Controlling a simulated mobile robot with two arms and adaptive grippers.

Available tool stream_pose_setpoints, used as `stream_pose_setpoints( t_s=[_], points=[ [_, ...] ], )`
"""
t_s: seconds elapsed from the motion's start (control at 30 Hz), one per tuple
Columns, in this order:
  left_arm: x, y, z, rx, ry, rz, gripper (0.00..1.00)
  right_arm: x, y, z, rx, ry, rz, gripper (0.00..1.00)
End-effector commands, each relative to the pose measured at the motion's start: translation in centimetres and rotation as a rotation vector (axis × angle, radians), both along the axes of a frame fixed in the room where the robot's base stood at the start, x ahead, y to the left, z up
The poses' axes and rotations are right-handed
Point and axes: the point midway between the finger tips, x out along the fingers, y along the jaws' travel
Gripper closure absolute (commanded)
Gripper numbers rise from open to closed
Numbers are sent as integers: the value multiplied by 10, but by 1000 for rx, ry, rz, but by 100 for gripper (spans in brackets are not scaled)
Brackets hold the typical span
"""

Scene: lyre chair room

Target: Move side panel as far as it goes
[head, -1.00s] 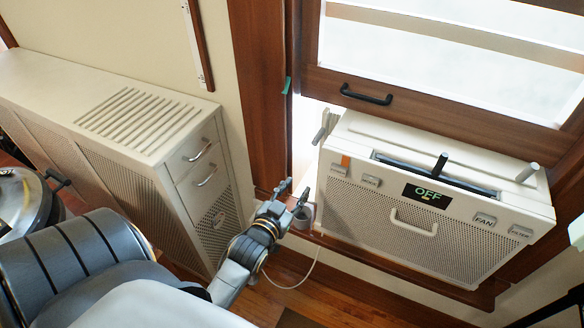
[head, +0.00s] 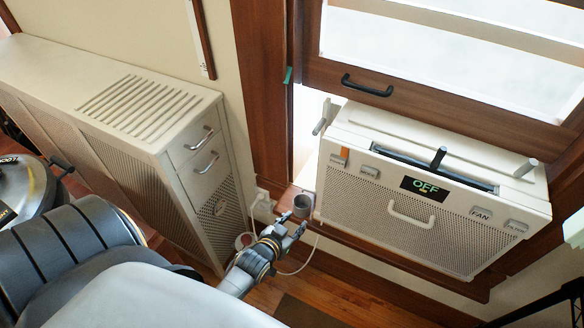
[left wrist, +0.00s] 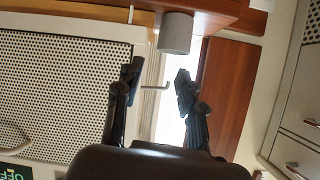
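The window air conditioner (head: 400,212) sits in the opening under the raised sash, its display reading OFF. At its left end a small pale upright piece (head: 322,120) sticks up; the side panel itself is hard to make out. A bright gap stands open between the unit and the left frame. In the left wrist view a small bent handle (left wrist: 156,87) shows beside this gap, between my fingers in the picture. My left gripper (head: 289,229) is open and empty, low in front of the sill; its fingers (left wrist: 155,82) are spread. My right gripper is out of view.
A grey cup-like thing (head: 303,205) stands at the sill's left end, close to my left fingertips. A cream cabinet with drawers (head: 200,155) stands to the left. A pale cord hangs below the sill. A metal pot (head: 22,190) is at the far left.

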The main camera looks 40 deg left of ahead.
Motion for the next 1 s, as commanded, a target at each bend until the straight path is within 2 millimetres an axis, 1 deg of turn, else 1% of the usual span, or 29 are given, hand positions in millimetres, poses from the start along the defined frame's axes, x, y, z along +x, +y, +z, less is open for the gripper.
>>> stream_pose_setpoints(
  t_s=[0.23,0.27,0.3,0.37,0.47,0.5,0.6,0.7,0.8,0.87,0.97,1.0],
  points=[
    [0,0,0,-1,1,-1,61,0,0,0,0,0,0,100],
    [0,0,1,-1,-1,0,61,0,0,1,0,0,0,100],
    [1,0,6,-5,-11,3,61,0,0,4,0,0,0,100],
    [5,1,27,-24,-49,14,61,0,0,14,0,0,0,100],
    [14,4,89,-90,-179,46,61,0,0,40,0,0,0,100],
    [17,6,116,-121,-239,62,61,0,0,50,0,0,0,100],
    [21,11,174,-193,-378,89,61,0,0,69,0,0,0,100],
    [22,15,210,-244,-472,105,61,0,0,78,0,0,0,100],
    [25,17,222,-264,-511,111,61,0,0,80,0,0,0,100],
    [30,18,222,-266,-516,110,61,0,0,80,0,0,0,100],
    [44,20,222,-265,-516,110,61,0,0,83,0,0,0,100],
    [52,22,223,-265,-516,110,61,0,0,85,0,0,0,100]
  ],
)
